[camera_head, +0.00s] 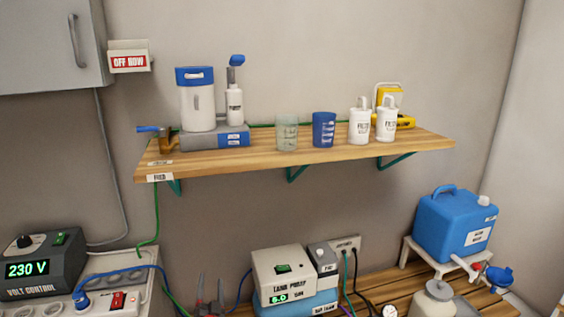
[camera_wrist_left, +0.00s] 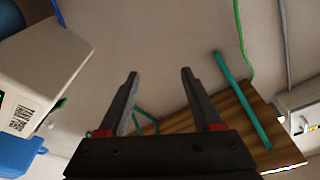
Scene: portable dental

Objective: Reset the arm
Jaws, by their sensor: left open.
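The rest of my left arm is out of the head view. My right gripper is in neither view.
The wooden shelf (camera_head: 300,157) holds a jug, bottles and cups. A voltage control box (camera_head: 45,262) stands at the left and a blue tank (camera_head: 452,225) on a stand at the right. A green cable (camera_head: 156,215) hangs near the gripper.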

